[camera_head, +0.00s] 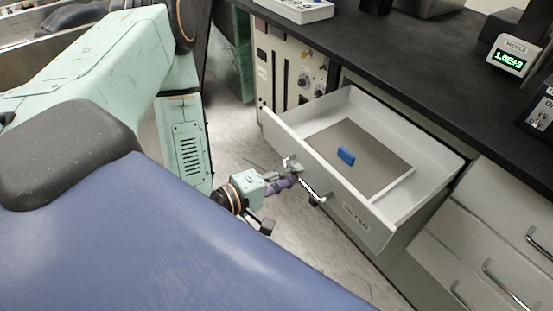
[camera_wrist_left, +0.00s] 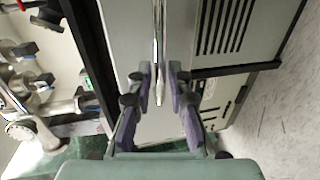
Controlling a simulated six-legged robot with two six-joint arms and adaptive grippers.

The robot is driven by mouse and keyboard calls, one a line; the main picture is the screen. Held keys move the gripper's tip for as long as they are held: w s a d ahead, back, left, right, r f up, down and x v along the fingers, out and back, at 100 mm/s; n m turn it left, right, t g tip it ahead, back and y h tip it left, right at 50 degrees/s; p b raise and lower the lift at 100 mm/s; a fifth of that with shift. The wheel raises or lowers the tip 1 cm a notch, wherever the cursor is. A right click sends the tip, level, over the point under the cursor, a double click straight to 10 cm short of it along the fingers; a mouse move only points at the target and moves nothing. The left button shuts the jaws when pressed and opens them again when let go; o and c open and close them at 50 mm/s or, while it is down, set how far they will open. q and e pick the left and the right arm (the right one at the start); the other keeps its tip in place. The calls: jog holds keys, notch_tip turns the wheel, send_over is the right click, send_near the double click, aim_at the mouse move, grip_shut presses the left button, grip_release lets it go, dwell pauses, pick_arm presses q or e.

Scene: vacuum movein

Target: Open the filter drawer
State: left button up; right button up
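The filter drawer (camera_head: 362,213), white with a FILTER label on its front, is pulled out from under the dark counter. A small blue block (camera_head: 346,155) lies inside it. A metal bar handle (camera_head: 311,188) is on the drawer front. My left gripper (camera_head: 293,172) is at the left end of this handle. In the left wrist view, the two purple-grey fingers (camera_wrist_left: 161,82) stand on either side of the handle bar (camera_wrist_left: 158,50), with narrow gaps beside it. My right gripper does not show.
More drawers with bar handles (camera_head: 505,285) are at the lower right. A panel with knobs (camera_head: 295,75) stands left of the open drawer. A small display (camera_head: 508,56) sits on the counter (camera_head: 400,60). Speckled floor (camera_head: 240,140) is clear below my left gripper.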

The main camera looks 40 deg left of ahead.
pick_arm(q)
jog(key=shift+v, duration=2.95)
jog(key=shift+d, duration=0.2)
